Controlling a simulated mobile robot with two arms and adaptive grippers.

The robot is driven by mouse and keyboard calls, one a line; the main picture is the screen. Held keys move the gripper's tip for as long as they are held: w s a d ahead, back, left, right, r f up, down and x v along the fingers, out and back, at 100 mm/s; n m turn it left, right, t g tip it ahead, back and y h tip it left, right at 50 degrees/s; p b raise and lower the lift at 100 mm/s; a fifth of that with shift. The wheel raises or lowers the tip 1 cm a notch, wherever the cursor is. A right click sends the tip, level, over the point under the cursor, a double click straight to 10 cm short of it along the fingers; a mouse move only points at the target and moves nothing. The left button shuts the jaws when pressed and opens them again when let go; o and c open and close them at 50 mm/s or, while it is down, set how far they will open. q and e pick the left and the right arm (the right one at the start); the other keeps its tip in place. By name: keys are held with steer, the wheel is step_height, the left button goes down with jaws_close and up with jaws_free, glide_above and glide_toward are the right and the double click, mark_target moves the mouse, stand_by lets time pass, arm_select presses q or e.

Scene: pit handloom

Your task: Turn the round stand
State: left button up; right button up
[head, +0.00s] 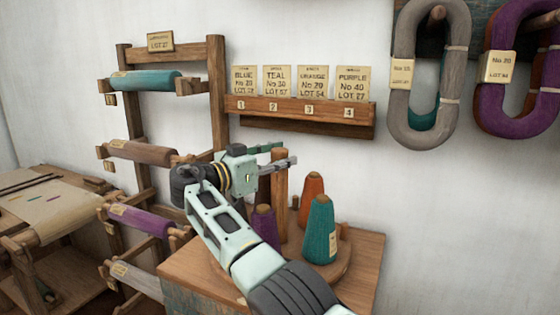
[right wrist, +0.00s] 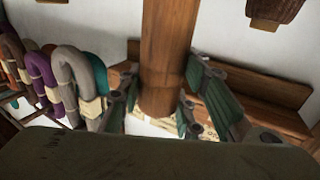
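The round stand (head: 337,268) is a wooden disc on a small wooden table, with an upright wooden post (head: 280,194) at its middle. A teal cone (head: 319,232), an orange cone (head: 311,192) and a purple cone (head: 265,226) stand on it; a dark cone behind is mostly hidden. My right gripper (head: 279,154) is at the top of the post with its fingers apart. In the right wrist view the post (right wrist: 166,60) stands between the spread fingers, with a gap on the left; contact on the right is unclear. My left gripper is out of view.
A wall shelf (head: 300,113) with several number cards is behind the gripper. A rack (head: 215,90) with thread rolls (head: 145,82) stands at left. Large yarn skeins (head: 428,75) hang at upper right. My right forearm hides part of the stand. The table's right side (head: 368,255) is clear.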

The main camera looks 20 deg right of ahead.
steer(key=o, duration=0.5)
steer(key=shift+c, duration=0.2)
steer(key=v, duration=0.7)
steer(key=shift+a, duration=0.2)
steer(key=shift+s, duration=0.1)
steer(key=shift+a, duration=0.1)
